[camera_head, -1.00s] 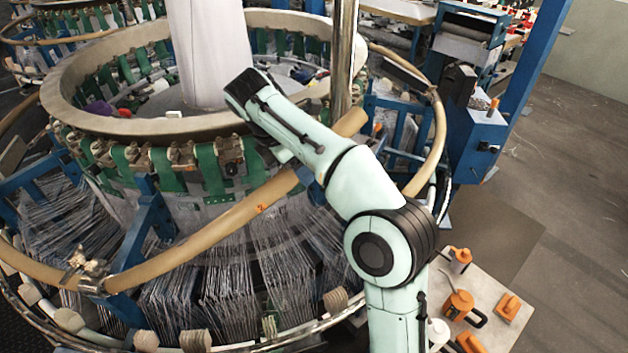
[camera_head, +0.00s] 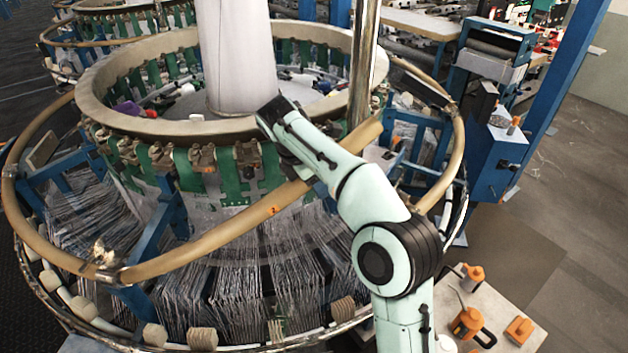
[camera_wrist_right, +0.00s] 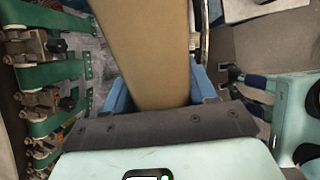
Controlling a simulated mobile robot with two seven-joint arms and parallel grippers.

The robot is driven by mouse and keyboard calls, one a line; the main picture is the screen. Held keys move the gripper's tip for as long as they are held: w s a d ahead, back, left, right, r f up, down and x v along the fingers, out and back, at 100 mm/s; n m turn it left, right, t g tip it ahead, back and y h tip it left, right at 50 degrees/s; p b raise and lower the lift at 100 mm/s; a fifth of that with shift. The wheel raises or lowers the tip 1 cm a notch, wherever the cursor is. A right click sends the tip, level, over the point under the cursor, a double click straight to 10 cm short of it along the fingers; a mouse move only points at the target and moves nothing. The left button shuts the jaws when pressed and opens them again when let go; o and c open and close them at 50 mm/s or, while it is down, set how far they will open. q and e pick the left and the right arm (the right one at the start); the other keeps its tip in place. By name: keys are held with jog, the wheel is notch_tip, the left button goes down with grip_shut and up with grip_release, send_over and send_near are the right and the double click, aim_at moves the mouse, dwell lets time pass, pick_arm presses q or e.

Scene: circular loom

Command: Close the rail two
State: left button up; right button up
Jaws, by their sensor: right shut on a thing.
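The tan rail (camera_head: 215,238) runs across the front of the circular loom. It slopes up from a joint (camera_head: 108,272) at the lower left, passes behind my right arm and ends at the upper right near the metal pole. That end lies inside the curved right-hand rail (camera_head: 458,125), apart from it. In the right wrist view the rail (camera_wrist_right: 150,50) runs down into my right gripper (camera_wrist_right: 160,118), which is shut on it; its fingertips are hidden. My left gripper is not in view.
The loom's top ring (camera_head: 100,112) and metal pole (camera_head: 364,70) stand close to my right arm. Blue posts (camera_head: 165,210) and stretched strands lie below the rail. A blue machine (camera_head: 497,150) stands at right. A small table (camera_head: 500,297) holds orange tools. Floor is open at far right.

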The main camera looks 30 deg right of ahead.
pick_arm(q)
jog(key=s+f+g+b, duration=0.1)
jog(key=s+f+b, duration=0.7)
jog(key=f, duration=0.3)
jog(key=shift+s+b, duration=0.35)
pick_arm(e)
jog(key=s+d+f+y, duration=0.1)
jog(key=d+f, duration=0.1)
jog(key=f, duration=0.4)
jog(key=s+d+f+t+y, duration=0.1)
jog(key=s+d+f, duration=0.1)
jog(key=f, duration=0.5)
jog(key=shift+f+t, duration=0.3)
jog(key=shift+s+a, duration=0.1)
jog(key=o, duration=1.4)
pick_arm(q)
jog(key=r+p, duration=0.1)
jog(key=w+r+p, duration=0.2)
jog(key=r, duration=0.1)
pick_arm(e)
jog(key=v, duration=1.3)
jog(key=shift+r, duration=0.3)
jog(key=shift+s, duration=0.1)
